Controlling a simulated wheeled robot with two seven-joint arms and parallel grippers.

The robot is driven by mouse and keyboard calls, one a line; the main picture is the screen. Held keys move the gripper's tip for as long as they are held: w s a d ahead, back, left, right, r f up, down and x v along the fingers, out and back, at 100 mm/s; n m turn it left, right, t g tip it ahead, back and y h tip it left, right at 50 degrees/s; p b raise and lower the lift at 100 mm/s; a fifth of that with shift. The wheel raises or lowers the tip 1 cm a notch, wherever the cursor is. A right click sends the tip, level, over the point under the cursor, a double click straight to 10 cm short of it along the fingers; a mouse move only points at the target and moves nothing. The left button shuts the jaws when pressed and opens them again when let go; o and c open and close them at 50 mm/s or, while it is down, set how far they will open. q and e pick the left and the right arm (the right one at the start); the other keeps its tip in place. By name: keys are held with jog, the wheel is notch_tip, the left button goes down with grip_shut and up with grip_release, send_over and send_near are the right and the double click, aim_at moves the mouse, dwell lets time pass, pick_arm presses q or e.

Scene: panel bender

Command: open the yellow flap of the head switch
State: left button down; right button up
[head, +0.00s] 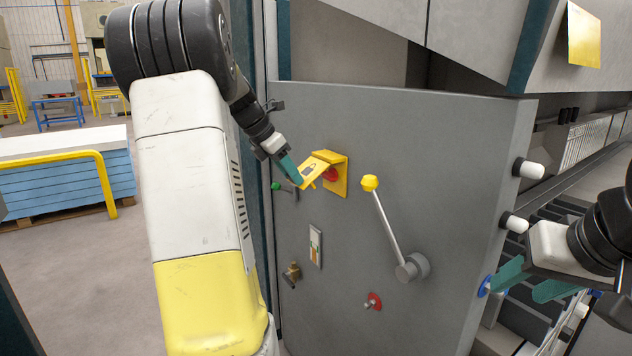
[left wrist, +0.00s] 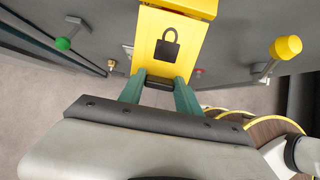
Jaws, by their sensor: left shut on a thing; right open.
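The yellow flap (head: 316,168) with a padlock mark is tilted out from its yellow backing plate on the grey panel. The red head switch (head: 331,174) shows partly beneath it. My left gripper (head: 294,174) is at the flap's lower left edge, shut on it. In the left wrist view the flap (left wrist: 168,40) stands ahead, its dark lower edge between the two green fingers (left wrist: 160,84). My right gripper (head: 522,284) is open at the right, beside the panel's edge, apart from the flap.
The grey panel (head: 440,150) also carries a lever with a yellow knob (head: 370,182), a green knob (head: 276,186), a small red knob (head: 373,301) and a brass fitting (head: 291,273). White cylinders (head: 528,169) stick out at its right edge. A blue stack (head: 65,180) stands far left.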

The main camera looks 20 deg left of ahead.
pick_arm(q)
notch_tip(320, 180, up, 3)
jog(key=shift+w+f+g+y, duration=0.1)
jog(key=shift+f+g+y, duration=0.05)
jog(key=shift+g+y, duration=0.85)
notch_tip(320, 180, up, 2)
jog(key=shift+d+g+y, duration=0.1)
jog(key=shift+g+y, duration=0.6)
jog(key=shift+g, duration=0.4)
jog(key=shift+w+r, duration=0.1)
jog(key=shift+r, duration=0.45)
jog(key=shift+w+d+r, duration=0.25)
jog(key=shift+w+r, duration=0.05)
jog(key=shift+r, duration=0.4)
jog(key=shift+d, duration=0.1)
jog(key=c, duration=0.9)
grip_release()
jog(key=shift+w+d, duration=0.1)
jog(key=shift+w, duration=0.05)
jog(key=shift+o, duration=0.3)
